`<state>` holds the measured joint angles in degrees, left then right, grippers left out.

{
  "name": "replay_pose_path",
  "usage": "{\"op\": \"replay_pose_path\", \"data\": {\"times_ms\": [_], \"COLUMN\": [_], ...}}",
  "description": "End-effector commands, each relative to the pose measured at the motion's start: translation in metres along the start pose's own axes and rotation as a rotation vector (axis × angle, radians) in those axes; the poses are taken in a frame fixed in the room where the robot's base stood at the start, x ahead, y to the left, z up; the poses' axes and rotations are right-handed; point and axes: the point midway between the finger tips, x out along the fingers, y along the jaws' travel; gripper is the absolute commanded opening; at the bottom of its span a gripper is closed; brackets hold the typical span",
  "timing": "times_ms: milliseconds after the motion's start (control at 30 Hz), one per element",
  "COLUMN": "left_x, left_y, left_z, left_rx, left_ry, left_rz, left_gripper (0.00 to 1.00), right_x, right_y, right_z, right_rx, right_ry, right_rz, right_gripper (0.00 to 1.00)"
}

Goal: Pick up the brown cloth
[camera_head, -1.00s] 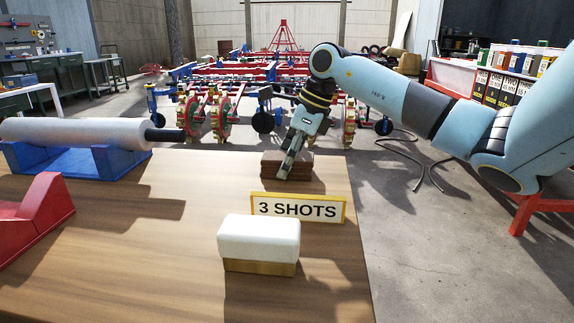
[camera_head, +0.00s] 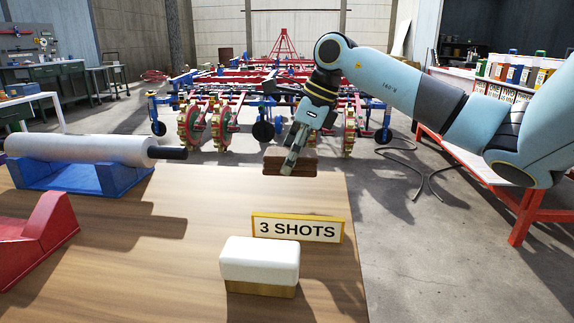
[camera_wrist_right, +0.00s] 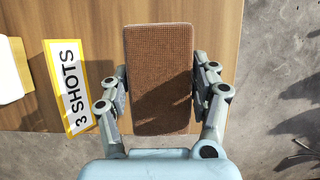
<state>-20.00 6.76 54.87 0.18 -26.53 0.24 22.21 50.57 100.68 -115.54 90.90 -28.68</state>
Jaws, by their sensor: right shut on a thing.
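The brown cloth (camera_head: 303,161) shows as a flat-sided brown block with a woven-looking top, near the table's far right edge in the head view. My right gripper (camera_head: 291,160) points down over it and is shut on it. It appears held a little above the table. In the right wrist view the cloth (camera_wrist_right: 159,75) lies between the two fingers, one along each long side. Its underside is hidden. My left gripper is in neither view.
A yellow-framed "3 SHOTS" sign (camera_head: 297,228) and a white block on a wooden base (camera_head: 260,262) stand nearer on the table (camera_head: 150,270). A white roll (camera_head: 80,148) rests in a blue cradle (camera_head: 75,178) at left, with a red cradle (camera_head: 35,240) in front.

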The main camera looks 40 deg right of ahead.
Motion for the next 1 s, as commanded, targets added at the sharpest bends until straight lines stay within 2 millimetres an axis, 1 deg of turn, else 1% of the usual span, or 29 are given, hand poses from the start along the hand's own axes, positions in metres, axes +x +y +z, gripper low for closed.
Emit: {"op": "replay_pose_path", "data": {"times_ms": [33, 133, 300, 400, 533, 700, 1000], "left_x": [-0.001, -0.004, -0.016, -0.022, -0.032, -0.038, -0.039], "left_y": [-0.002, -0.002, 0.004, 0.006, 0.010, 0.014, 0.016], "left_z": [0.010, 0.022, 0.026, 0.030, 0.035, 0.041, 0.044], "left_rx": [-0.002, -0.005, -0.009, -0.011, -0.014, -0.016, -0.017], "left_ry": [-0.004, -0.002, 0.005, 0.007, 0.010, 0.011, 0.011], "left_rz": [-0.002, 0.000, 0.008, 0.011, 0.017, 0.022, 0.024], "left_gripper": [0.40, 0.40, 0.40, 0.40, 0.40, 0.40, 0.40], "right_x": [-0.012, -0.031, -0.053, -0.062, -0.070, -0.075, -0.075], "right_y": [0.009, 0.029, 0.053, 0.064, 0.073, 0.081, 0.085], "right_z": [-0.003, -0.009, -0.018, -0.020, -0.023, -0.025, -0.027], "right_rx": [-0.007, -0.008, -0.005, -0.005, -0.002, -0.001, 0.000], "right_ry": [0.007, 0.009, 0.008, 0.007, 0.004, 0.002, 0.000], "right_rz": [-0.002, -0.001, -0.004, -0.001, -0.002, -0.001, 0.002], "right_gripper": [0.29, 0.29, 0.29, 0.29, 0.29, 0.29, 0.29]}}
